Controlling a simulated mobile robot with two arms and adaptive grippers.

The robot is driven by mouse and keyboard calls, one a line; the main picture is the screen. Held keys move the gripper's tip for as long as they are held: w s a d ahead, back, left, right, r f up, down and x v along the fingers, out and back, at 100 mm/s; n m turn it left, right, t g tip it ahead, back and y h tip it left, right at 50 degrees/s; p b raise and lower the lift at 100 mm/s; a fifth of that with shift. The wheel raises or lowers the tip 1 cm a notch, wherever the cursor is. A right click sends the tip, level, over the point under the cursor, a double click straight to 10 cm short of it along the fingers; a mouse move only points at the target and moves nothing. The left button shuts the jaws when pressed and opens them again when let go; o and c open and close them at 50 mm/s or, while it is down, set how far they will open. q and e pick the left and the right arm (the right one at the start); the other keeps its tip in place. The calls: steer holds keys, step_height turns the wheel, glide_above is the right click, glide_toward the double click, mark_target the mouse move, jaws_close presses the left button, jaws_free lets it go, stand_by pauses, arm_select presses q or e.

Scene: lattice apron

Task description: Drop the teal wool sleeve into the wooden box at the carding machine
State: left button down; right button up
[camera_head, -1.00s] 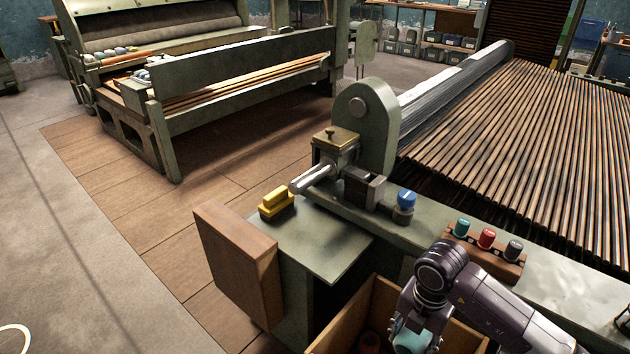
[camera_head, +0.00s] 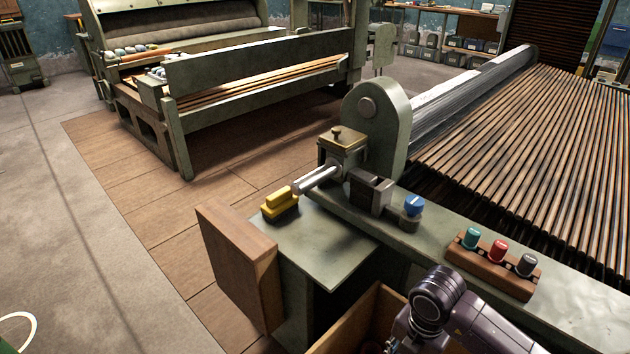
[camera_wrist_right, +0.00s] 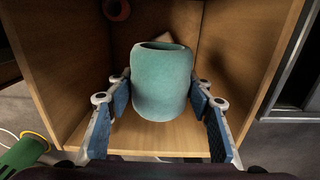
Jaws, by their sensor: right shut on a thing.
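The teal wool sleeve (camera_wrist_right: 162,85) is a short, open-topped tube in the right wrist view. My right gripper (camera_wrist_right: 160,100) is shut on it, with a blue-padded finger on each side. The sleeve is in front of the inside of the wooden box (camera_wrist_right: 55,65); whether it touches the box is unclear. In the head view only a wall of the box (camera_head: 362,325) shows at the bottom edge, beside my right wrist. The sleeve and fingertips are out of sight there. My left gripper is not in view.
A reddish round thing (camera_wrist_right: 116,9) lies in the box. A green machine frame with a bench plate (camera_head: 315,245), a yellow-handled tool (camera_head: 279,204) and a wooden rack of teal, red and grey knobs (camera_head: 494,262) stands close by. Open floor (camera_head: 70,230) lies left.

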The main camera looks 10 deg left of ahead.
steer(key=o, duration=0.9)
steer(key=shift+o, duration=0.2)
steer(key=shift+r, duration=0.2)
step_height(320, 180, up, 12)
steer(key=shift+f, duration=0.15)
